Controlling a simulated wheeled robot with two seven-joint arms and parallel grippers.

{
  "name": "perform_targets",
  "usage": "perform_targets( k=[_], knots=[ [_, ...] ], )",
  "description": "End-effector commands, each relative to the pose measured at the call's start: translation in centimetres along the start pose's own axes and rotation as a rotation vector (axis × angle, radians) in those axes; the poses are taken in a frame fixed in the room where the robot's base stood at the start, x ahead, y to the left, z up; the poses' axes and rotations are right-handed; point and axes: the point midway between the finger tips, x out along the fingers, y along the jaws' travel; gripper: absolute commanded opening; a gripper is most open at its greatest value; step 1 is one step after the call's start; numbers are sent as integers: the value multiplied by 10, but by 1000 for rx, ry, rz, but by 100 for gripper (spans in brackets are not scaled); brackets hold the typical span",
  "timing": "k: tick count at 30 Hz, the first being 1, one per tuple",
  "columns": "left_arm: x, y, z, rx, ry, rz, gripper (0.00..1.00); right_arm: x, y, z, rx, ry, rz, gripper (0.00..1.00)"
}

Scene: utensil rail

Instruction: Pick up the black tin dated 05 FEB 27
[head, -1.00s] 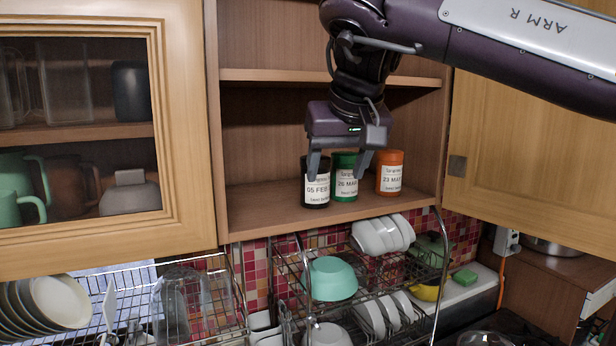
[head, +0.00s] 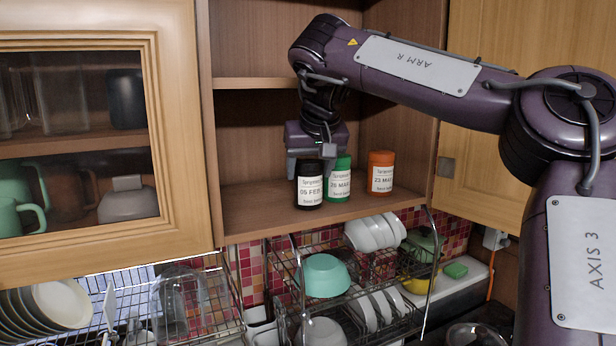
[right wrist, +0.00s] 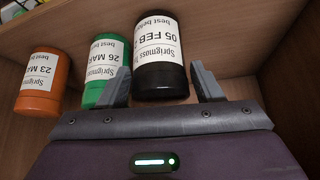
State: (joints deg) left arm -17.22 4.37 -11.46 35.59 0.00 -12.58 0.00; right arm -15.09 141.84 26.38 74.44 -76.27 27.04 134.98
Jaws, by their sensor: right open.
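The black tin (head: 310,185) stands upright on the cupboard shelf, at the left of three tins. Its white label reads 05 FEB; in the right wrist view the black tin (right wrist: 159,62) shows 05 FEB 2, the rest cut off. My right gripper (head: 312,166) is open, at the tin's lid end, partly hidden by the tin in the head view. In the right wrist view the right gripper's fingertips (right wrist: 160,80) lie either side of the tin's lid end, not closed on it. The left finger is between the black and green tins. My left gripper is not in view.
The green tin (head: 339,180), dated 26 MAR, stands close to the right of the black one. An orange tin (head: 381,173), dated 23 MAR, is farther right. The upper shelf (head: 250,82) is above. A dish rack (head: 385,285) with bowls hangs below.

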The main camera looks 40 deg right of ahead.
Motion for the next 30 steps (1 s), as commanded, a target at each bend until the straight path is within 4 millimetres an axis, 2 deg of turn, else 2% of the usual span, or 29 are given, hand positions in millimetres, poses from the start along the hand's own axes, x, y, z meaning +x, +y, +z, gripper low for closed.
perform_targets(
  k=[1,5,12,19,30],
  knots=[
    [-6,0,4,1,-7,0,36,6,1,-1,0,-4,1,60],
    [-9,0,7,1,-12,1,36,17,0,0,0,-1,1,60],
    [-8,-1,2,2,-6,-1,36,19,0,0,1,1,1,60],
    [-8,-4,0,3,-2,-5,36,19,0,0,0,1,1,30],
    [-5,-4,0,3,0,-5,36,16,0,-2,0,3,2,29]
  ],
)
